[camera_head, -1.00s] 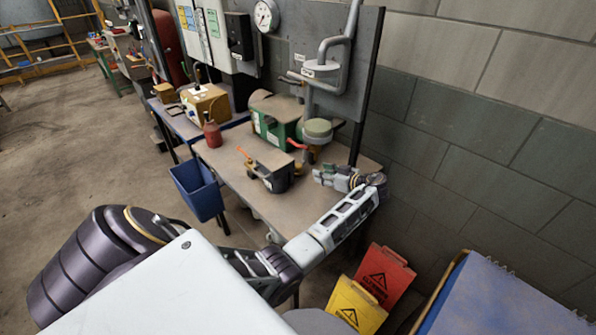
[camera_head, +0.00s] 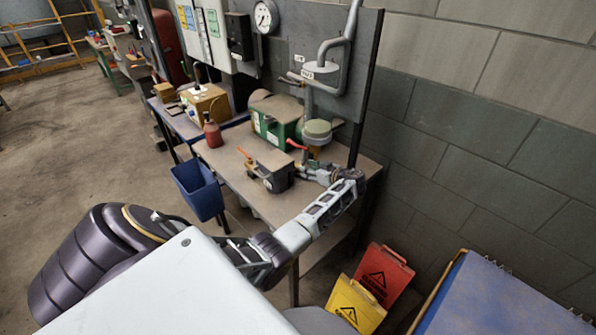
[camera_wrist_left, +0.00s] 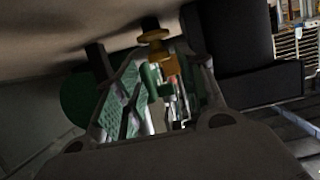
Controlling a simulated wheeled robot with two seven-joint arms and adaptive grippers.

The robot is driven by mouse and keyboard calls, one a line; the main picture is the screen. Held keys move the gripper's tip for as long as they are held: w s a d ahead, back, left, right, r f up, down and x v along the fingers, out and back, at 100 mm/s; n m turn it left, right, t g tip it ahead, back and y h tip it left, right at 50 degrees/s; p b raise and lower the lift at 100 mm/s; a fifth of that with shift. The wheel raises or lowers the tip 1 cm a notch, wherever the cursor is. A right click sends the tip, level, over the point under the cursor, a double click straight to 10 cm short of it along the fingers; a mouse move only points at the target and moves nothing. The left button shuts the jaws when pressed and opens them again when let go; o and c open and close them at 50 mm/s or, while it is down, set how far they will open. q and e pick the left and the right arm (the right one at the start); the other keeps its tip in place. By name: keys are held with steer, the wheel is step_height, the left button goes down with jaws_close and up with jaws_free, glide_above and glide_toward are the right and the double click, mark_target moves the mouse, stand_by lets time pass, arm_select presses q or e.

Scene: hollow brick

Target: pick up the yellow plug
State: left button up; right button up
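The yellow plug (camera_wrist_left: 156,47) shows in the wrist view as a small yellow-orange piece with a dark end, straight ahead of my left gripper. My left gripper (camera_wrist_left: 158,85) is open there, its fingers on either side of the view to the plug. I cannot tell whether they touch it. In the head view my left gripper (camera_head: 308,173) is low over the right part of the workbench (camera_head: 262,205), between the black box and the pipe stand. There it hides most or all of the plug. My right gripper is not in view.
A black box with an orange handle (camera_head: 272,174) stands close left of the gripper. A pipe with a green-grey round cap (camera_head: 317,130) and a red lever rises behind it. A green box (camera_head: 275,120) and red bottle (camera_head: 212,132) stand farther left. A blue bin (camera_head: 199,190) hangs at the front.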

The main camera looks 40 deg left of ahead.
arm_select(q)
steer(key=shift+p+x, duration=0.4)
steer(key=shift+x, duration=1.75)
steer(key=shift+w+a, duration=0.1)
steer(key=shift+a, duration=0.3)
steer(key=shift+f, duration=0.1)
steer(key=c, duration=0.7)
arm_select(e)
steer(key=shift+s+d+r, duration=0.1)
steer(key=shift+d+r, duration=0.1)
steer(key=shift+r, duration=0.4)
